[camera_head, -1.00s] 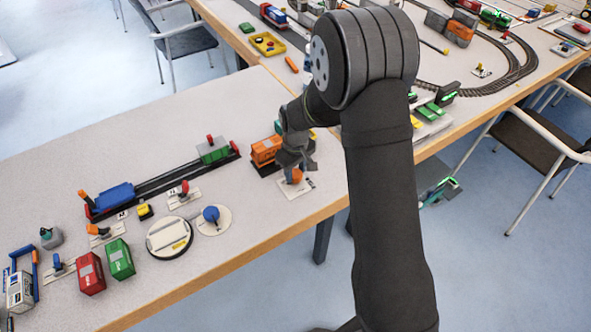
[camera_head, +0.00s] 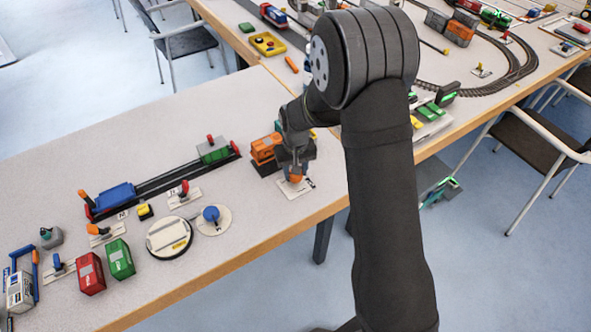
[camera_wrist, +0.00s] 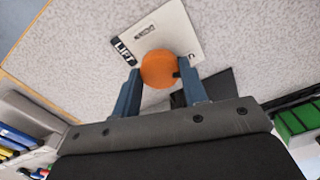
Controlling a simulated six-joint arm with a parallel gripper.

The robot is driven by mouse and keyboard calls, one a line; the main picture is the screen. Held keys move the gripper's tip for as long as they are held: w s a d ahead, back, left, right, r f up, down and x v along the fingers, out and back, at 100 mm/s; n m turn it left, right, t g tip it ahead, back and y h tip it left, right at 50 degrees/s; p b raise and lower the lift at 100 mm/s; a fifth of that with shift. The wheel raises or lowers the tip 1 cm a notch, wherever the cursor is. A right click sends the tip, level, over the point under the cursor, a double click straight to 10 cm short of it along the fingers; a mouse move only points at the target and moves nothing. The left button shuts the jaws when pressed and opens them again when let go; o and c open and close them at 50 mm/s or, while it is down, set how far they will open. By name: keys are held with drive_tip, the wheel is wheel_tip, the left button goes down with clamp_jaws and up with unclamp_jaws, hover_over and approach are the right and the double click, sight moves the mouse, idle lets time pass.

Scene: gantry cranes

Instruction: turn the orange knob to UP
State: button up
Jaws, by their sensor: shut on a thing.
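The orange knob (camera_wrist: 158,70) sits on a white plate (camera_wrist: 176,27) with dark lettering, which I read as LIFT in the wrist view. The knob's dark mark is at its right side in that view. My gripper (camera_wrist: 160,82) has one finger on each side of the knob and is shut on it. In the head view the orange knob (camera_head: 296,179) shows just below my gripper (camera_head: 296,170), and the white plate (camera_head: 291,192) lies on the table near its front edge. Any UP marking is too small or hidden to read.
An orange crane block (camera_head: 264,149) stands close left of my gripper. A blue knob (camera_head: 211,214), a round turntable (camera_head: 158,238), and green (camera_head: 121,260) and red (camera_head: 90,275) containers are further left. The table's wooden front edge (camera_head: 270,233) is near.

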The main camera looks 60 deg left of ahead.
drive_tip(key=o, duration=1)
drive_tip(key=shift+c, duration=0.2)
wheel_tip(320, 180, up, 18)
drive_tip(key=shift+f, duration=0.25)
drive_tip(key=shift+f, duration=0.1)
wheel_tip(320, 180, down, 17)
drive_tip(key=shift+f, duration=0.15)
idle(0.7)
